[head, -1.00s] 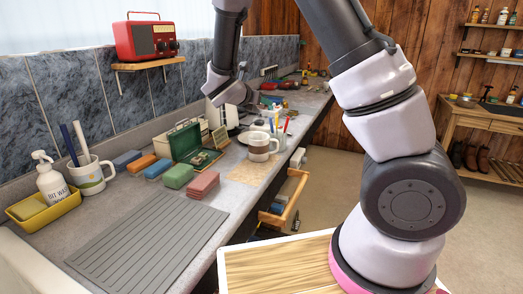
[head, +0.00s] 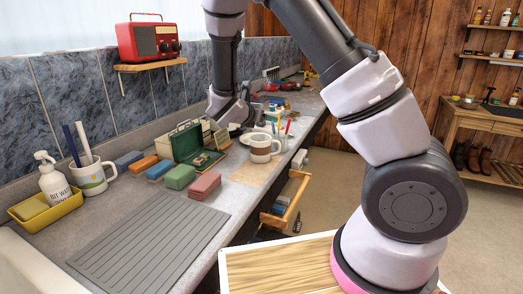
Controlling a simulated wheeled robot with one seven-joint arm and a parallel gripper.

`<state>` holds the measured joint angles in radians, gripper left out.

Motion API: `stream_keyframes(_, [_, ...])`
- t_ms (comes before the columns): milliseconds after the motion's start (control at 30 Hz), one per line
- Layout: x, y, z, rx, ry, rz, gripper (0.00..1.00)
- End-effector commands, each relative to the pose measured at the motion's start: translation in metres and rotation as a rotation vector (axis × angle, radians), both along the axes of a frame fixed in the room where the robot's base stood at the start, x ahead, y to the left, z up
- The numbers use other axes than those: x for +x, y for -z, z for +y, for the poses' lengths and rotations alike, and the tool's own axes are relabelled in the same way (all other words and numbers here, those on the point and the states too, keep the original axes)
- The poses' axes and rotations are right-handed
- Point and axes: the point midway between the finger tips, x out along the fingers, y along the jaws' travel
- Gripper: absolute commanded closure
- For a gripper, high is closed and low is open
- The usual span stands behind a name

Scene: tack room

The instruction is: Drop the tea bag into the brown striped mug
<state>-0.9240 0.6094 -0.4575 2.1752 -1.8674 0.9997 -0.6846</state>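A pale mug with a brown stripe (head: 262,149) stands upright on the counter, right of the open green box. My gripper (head: 229,125) is low over the counter, behind and left of this mug, beyond the green box. It is small and partly hidden in the head view, so I cannot tell whether its fingers are open or hold anything. I cannot make out a tea bag.
The open green box (head: 184,146) and several coloured blocks, including a red one (head: 203,186), line the counter. A second mug (head: 92,178) with tall sticks stands near a spray bottle (head: 53,182). An open drawer (head: 292,192) juts out below. The grey ribbed mat (head: 150,235) is bare.

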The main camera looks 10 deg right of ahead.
Motion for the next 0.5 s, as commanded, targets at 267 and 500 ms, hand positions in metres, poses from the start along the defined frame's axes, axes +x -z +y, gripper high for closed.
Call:
stream_keyframes(267, [-0.002,-0.001,0.002,0.000,-0.001,0.000,0.26])
stream_keyframes(500, [-0.026,-0.015,0.025,0.003,-0.004,-0.001,0.26])
